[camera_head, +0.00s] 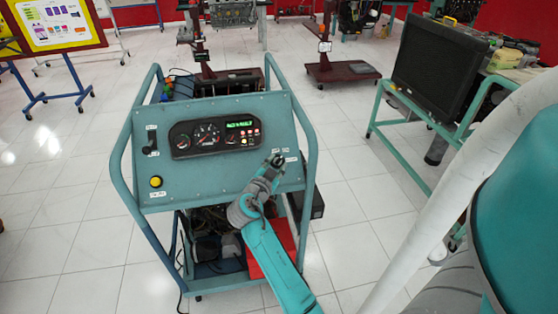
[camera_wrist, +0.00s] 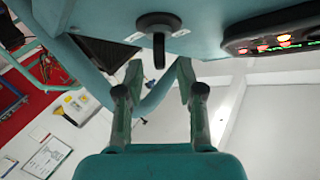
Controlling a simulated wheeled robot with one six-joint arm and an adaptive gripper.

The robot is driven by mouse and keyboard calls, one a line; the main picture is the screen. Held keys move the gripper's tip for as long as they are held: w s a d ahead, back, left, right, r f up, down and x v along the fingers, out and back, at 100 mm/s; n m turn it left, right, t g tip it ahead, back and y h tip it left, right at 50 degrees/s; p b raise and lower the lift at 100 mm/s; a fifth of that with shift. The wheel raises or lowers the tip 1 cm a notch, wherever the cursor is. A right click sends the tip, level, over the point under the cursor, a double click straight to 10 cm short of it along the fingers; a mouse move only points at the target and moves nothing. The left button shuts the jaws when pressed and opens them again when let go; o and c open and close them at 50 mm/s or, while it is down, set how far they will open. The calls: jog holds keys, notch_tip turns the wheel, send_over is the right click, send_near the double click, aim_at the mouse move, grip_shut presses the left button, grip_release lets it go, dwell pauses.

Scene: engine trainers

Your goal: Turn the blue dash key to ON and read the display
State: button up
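The teal dash panel (camera_head: 212,165) stands on a wheeled engine trainer in the head view. My gripper (camera_head: 276,160) is at the panel's right side and hides the spot behind it. In the wrist view my gripper (camera_wrist: 158,72) is open, with one finger on each side of a dark key (camera_wrist: 158,42). The key has a round black base on the panel, and its narrow end lies at the gap between the fingertips. It looks black, not blue. No finger clearly touches it. The display (camera_head: 240,124) is lit with green text, too small to read surely.
Gauges (camera_head: 207,134) sit left of the display, and a yellow button (camera_head: 156,182) is at lower left. The frame's tubular rail (camera_head: 308,135) runs beside my gripper.

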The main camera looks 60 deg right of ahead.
jog(key=s+a+r, duration=0.1)
jog(key=a, duration=0.7)
jog(key=shift+s+a+r, duration=0.1)
jog(key=s+a+f+n+t+y, duration=0.5)
jog(key=a+f+n, duration=0.3)
jog(key=a, duration=0.3)
jog(key=s+a+f+n+t+y, duration=0.45)
jog(key=a+f+n, duration=0.3)
jog(key=a, duration=0.35)
jog(key=s+a+r+n+t+y, duration=0.1)
jog(key=s+a+r+n+y, duration=0.2)
jog(key=s, duration=0.6)
jog(key=s+a+r+n+t+y, duration=0.2)
jog(key=s+a+r+n+y, duration=0.1)
jog(key=s+a+r, duration=0.5)
jog(key=shift+s+y, duration=0.35)
jog(key=shift+s, duration=0.7)
jog(key=shift+a+n, duration=0.1)
jog(key=shift+n, duration=0.15)
dwell(1.9)
